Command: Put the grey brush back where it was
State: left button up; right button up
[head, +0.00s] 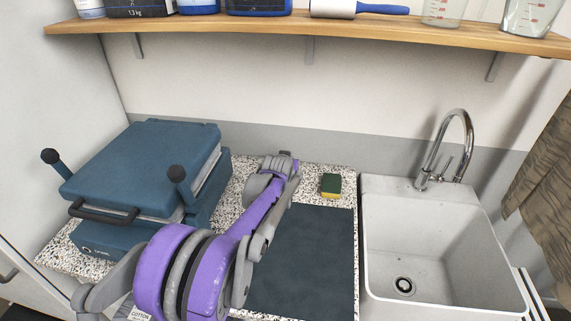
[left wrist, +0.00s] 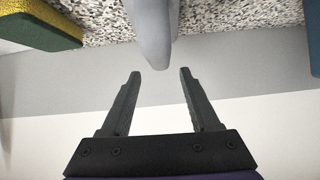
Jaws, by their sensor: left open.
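A smooth grey piece with a rounded end, which looks like part of the grey brush (left wrist: 150,28), shows at the top of the left wrist view. Its tip reaches between my left gripper's (left wrist: 160,74) fingertips, with a gap on both sides. The fingers are open and not closed on it. The rest of the piece is cut off by the frame. In the head view my left gripper (head: 287,154) is at the back of the counter, left of the sponge, mostly hidden by its own arm. I cannot make out the brush there. My right gripper is not in view.
A green and yellow sponge (head: 331,185) lies on the speckled counter, close to the gripper. A dark mat (head: 310,262) lies in front, and a white sink (head: 450,245) is to the right. A blue press (head: 140,165) stands left. A wooden shelf (head: 250,33) with several items hangs above.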

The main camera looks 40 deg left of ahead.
pick_arm(q)
jog(key=v, duration=0.9)
